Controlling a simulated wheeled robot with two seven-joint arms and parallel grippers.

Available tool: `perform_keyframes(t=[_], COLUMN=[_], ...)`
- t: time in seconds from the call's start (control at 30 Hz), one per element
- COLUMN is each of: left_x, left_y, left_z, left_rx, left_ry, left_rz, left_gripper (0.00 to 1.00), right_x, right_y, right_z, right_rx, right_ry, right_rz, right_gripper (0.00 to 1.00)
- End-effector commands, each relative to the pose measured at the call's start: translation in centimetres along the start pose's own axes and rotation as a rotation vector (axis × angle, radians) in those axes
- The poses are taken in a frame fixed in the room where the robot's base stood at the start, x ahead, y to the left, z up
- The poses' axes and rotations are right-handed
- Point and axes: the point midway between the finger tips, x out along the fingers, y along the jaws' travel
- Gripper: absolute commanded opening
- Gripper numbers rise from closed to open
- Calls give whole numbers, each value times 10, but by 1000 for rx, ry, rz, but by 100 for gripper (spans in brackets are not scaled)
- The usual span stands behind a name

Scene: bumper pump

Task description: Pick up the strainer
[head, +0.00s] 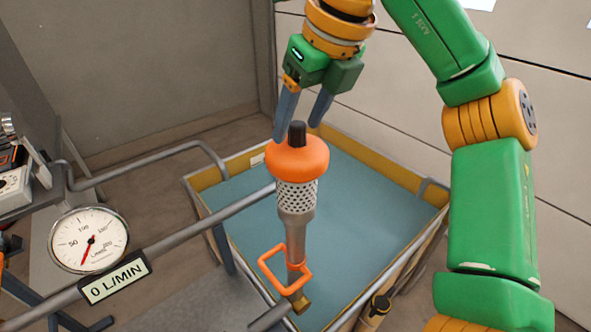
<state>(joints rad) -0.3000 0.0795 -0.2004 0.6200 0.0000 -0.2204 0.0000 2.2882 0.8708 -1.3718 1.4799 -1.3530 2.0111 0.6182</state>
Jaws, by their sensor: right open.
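The strainer (296,198) stands upright in the middle of the head view. It has an orange collar with a black knob on top, a perforated metal sleeve, a grey pipe below and an orange loop handle (286,268) low on the pipe. A brass-coloured fitting is at its lower end. My right gripper (299,130) points down over the strainer's top, with its two grey-blue fingers open and apart. The fingertips appear around or just behind the black knob; I cannot tell whether they touch it. The gripper holds nothing.
A blue-floored tank (375,200) with yellow inner walls lies behind the strainer. Grey pipe rails (205,228) cross from the left. A round gauge (88,240) and a "0 L/MIN" display (115,278) stand at left. My right arm fills the right side.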

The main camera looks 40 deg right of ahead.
Motion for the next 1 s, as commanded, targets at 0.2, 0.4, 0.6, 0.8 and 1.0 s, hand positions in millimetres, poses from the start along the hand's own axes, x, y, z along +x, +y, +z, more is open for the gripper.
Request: perform_keyframes(t=[0.2, 0.4, 0.6, 0.8, 1.0], left_x=[-1, -1, -1, -1, -1], left_y=[0, 0, 0, 0, 0], left_z=[0, 0, 0, 0, 0], left_rx=[0, 0, 0, 0, 0], left_ry=[0, 0, 0, 0, 0], left_rz=[0, 0, 0, 0, 0], left_gripper=[100, 100, 100, 100, 100], right_x=[7, 7, 7, 7, 7], right_y=[0, 0, 0, 0, 0], right_z=[0, 0, 0, 0, 0], right_rx=[2, 1, 0, 0, 0], right_ry=[-3, -2, -2, -2, -2], right_rz=[1, 1, 2, 2, 2], right_gripper=[68, 41, 0, 0, 0])
